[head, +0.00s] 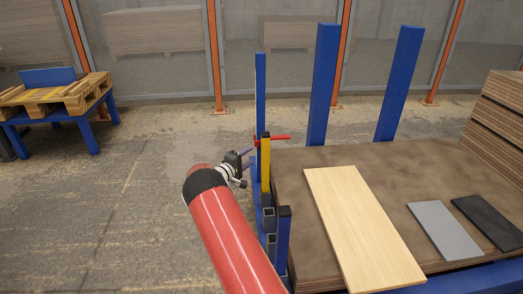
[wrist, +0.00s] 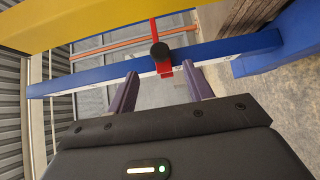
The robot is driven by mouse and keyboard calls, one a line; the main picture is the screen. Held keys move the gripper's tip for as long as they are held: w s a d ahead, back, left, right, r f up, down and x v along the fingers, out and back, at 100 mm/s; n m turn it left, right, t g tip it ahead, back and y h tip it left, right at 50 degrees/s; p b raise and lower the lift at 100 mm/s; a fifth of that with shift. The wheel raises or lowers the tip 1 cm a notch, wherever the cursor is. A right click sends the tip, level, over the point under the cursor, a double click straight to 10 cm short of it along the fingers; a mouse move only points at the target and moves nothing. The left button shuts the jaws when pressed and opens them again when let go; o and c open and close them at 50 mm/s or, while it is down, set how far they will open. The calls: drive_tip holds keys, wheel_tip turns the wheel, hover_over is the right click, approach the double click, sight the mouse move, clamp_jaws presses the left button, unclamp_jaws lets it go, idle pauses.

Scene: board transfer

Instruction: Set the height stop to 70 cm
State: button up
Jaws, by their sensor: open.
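The height stop is a red piece (head: 278,138) on a slim blue upright post (head: 260,90) at the left end of the board stack. In the wrist view the red stop (wrist: 164,68) crosses the blue post (wrist: 215,51) and carries a round black knob. A pale scale strip runs along the post's edge, but its marks are too small to read. My gripper (head: 250,158) is open and empty, just left of the post and slightly below the stop. In the wrist view my gripper (wrist: 162,84) has its two purple fingers apart, one either side of the stop's near end.
A yellow upright (head: 265,160) stands beside the post. A brown board stack (head: 292,180) carries a pale wooden board (head: 360,225), a grey board (head: 440,230) and a black board (head: 490,222). Two wide blue posts (head: 322,85) stand behind.

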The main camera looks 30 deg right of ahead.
drive_tip(key=x, duration=0.7)
drive_tip(key=shift+d, duration=0.3)
drive_tip(key=shift+w, duration=0.1)
clamp_jaws()
